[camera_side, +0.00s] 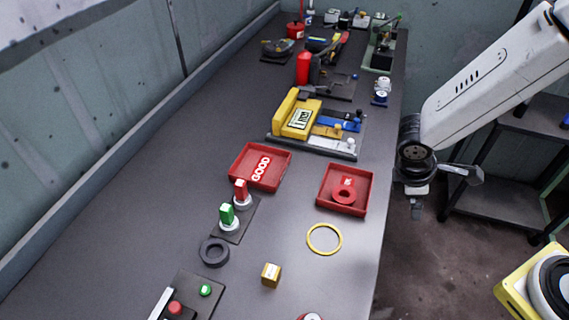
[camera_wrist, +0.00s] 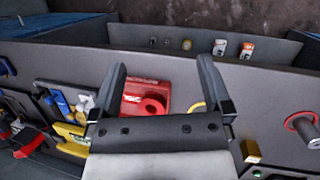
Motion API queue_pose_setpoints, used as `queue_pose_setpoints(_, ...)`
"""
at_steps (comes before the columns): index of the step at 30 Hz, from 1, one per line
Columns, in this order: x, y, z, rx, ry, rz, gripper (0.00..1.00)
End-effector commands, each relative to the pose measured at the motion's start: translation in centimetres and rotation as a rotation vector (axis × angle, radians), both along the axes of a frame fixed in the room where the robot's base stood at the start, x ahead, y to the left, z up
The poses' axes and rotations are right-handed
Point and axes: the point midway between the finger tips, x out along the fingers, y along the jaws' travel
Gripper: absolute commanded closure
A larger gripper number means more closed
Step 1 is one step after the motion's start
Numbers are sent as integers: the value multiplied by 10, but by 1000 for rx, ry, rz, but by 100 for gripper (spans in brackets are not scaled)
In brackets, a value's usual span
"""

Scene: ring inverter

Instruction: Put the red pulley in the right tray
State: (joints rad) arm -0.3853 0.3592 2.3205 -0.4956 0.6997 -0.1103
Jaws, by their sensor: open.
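The red pulley (camera_side: 344,196), a red ring, lies inside the right tray (camera_side: 325,207), a shallow square red tray near the table's right edge. It partly covers the white lettering on the tray floor. In the wrist view, the pulley (camera_wrist: 152,107) and right tray (camera_wrist: 164,88) appear between my fingers, with the lower part hidden by the gripper body. My gripper (camera_side: 440,190) is open and empty, to the right of the tray in the side view and apart from the pulley.
Another red tray (camera_side: 276,183), lettered GOOD, stands to the left. A yellow ring (camera_side: 324,239), dark ring (camera_side: 214,252) and yellow block (camera_side: 271,275) lie in front. Button posts (camera_side: 228,218) stand upright by the GOOD tray. A yellow-and-blue fixture (camera_side: 300,118) stands behind.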

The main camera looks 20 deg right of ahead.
Motion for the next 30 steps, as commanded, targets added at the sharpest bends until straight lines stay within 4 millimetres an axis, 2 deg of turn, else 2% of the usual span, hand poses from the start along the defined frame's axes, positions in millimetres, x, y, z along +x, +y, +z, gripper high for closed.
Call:
queue_pose_setpoints(6,-5,-28,23,229,-183,-439,0)
queue_pose_setpoints(13,-5,-51,42,376,-357,-771,0)
queue_pose_setpoints(18,-5,-58,47,413,-410,-865,0)
queue_pose_setpoints(30,-5,-58,47,416,-413,-871,0)
